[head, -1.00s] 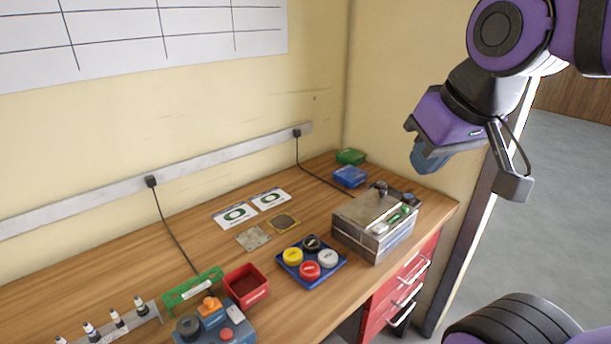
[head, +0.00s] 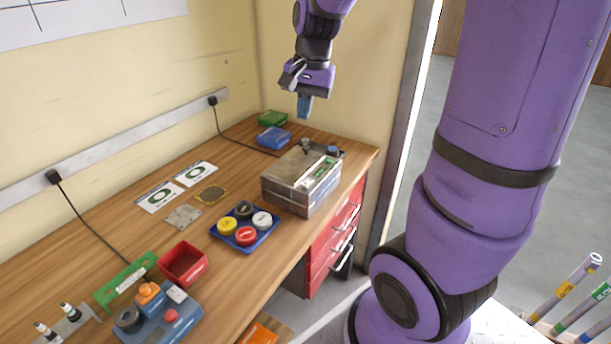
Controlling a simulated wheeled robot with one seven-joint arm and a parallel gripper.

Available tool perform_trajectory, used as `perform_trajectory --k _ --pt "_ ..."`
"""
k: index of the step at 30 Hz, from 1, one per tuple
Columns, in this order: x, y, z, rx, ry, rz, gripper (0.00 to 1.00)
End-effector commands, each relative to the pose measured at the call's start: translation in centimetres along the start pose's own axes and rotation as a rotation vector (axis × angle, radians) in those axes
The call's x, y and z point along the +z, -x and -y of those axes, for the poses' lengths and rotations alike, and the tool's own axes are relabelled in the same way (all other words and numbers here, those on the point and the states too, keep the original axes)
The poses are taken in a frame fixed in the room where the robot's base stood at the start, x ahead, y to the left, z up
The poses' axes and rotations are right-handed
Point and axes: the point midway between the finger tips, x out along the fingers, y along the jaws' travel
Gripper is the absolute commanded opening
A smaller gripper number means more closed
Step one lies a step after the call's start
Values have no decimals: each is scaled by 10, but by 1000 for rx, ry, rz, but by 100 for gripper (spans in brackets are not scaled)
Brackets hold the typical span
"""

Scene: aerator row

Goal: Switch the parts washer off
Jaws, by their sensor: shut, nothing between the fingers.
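The parts washer looks to be the grey metal box (head: 285,183) at the right end of the wooden bench. Its lid carries a green-marked strip with a small switch-like part (head: 322,170), too small to read its position. A dark knob (head: 305,146) and a blue-topped knob (head: 332,151) stand at its back edge. My gripper (head: 304,110) points down with blue fingertips, shut and empty. It hangs in the air above the back of the box, apart from it.
A blue tray (head: 236,246) with several coloured round caps sits left of the box. A blue box (head: 273,139) and green box (head: 272,118) stand behind it. A red bin (head: 182,264) and a blue device (head: 160,322) are nearer. The wall is close behind.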

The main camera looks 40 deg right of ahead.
Motion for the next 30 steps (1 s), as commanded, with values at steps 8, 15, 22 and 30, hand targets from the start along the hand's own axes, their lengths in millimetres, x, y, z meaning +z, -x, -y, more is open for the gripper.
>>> perform_trajectory --k 8,15,22,30 --pt "-54 -57 -4 76 -265 77 0" --pt "-70 -77 -8 99 -351 94 0" --pt "-67 -100 -10 102 -352 96 0" --pt "-62 -149 -14 102 -352 96 0"
